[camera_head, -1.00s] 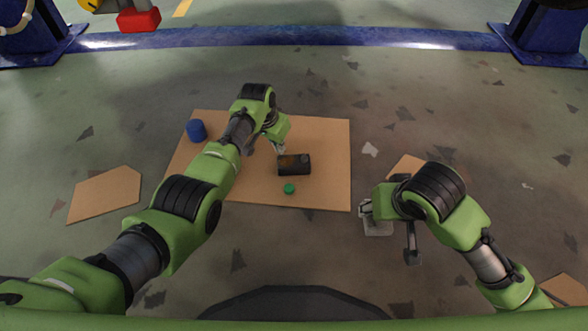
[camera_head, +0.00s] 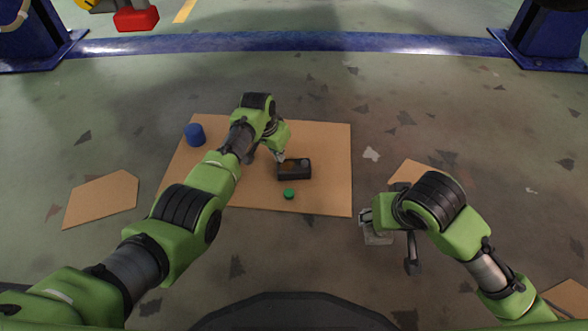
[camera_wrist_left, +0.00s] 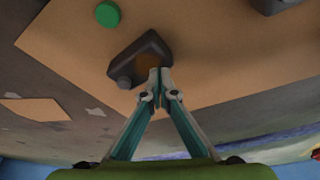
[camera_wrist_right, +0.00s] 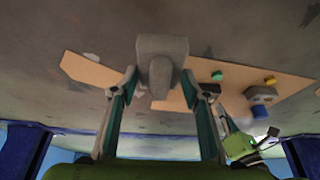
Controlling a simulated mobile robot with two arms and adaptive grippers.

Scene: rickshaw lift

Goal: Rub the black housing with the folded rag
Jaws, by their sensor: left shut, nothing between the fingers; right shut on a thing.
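The black housing (camera_head: 297,173) lies on the brown board, with a brownish patch and a grey knob on it. It also shows in the left wrist view (camera_wrist_left: 128,57). My left gripper (camera_head: 281,158) is shut and empty, its tips at the housing's edge beside the brownish patch; I cannot tell whether they touch it. In the left wrist view its fingertips (camera_wrist_left: 160,80) are together. My right gripper (camera_head: 366,215) is shut on a grey piece (camera_wrist_right: 162,48), off the board's right side. I take this for the folded rag; its folds cannot be made out.
The brown board (camera_head: 330,190) lies on the floor. A green disc (camera_head: 289,194) is in front of the housing and a blue cylinder (camera_head: 195,135) at the board's left. The right wrist view shows a yellow disc (camera_wrist_right: 270,79) and a grey box (camera_wrist_right: 260,95). Brown sheets lie around.

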